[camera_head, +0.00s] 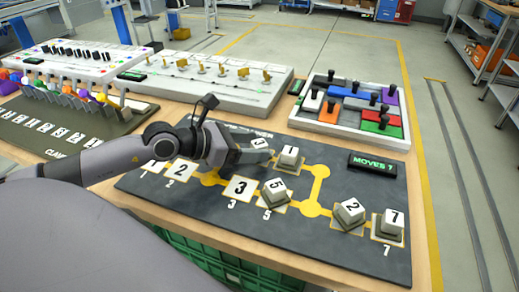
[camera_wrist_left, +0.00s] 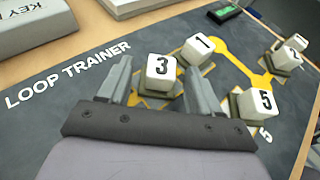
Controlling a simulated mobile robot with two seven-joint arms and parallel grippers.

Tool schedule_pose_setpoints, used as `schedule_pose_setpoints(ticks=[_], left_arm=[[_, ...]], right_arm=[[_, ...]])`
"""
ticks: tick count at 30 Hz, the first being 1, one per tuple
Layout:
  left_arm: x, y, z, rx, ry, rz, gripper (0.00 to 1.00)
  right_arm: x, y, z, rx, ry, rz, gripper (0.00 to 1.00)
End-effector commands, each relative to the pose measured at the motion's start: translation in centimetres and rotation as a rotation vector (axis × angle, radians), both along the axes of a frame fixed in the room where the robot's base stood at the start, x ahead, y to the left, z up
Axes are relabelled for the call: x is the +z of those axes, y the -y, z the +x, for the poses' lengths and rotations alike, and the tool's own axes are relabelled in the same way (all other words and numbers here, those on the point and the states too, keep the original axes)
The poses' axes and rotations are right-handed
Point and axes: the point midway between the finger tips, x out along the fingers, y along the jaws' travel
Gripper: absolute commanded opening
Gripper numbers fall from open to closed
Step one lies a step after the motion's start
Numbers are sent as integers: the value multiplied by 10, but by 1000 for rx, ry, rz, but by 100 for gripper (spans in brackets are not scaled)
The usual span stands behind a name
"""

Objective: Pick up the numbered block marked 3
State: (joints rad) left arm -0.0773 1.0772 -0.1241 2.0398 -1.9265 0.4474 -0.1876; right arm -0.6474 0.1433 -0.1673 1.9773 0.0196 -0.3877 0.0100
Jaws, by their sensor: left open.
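The white block marked 3 (camera_wrist_left: 162,72) sits upright on a dark base on the board, between the two open fingers of my left gripper (camera_wrist_left: 160,88) in the left wrist view. I cannot tell whether either finger touches it. In the head view my left gripper (camera_head: 257,156) reaches in from the left, beside the block marked 3 (camera_head: 260,142), which is partly hidden behind it. My right gripper is not in view.
The block marked 1 (camera_head: 288,157) and the block marked 5 (camera_head: 275,188) stand close by. The block marked 2 (camera_head: 349,213) and another numbered block (camera_head: 391,222) are farther right. A small "MOVES" display (camera_head: 373,165) and a coloured puzzle tray (camera_head: 350,112) lie behind.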

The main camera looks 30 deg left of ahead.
Motion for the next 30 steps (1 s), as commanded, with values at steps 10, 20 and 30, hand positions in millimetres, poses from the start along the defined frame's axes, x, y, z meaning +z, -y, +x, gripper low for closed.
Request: schedule_pose_setpoints(ticks=[10, 20, 30], left_arm=[[-3, 4, 6, -2, 0, 2, 64], [-2, 4, 6, -2, 1, 1, 4], [3, 4, 6, -2, 3, 1, 0]], right_arm=[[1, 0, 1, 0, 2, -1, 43], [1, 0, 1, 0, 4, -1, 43], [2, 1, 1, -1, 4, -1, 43]])
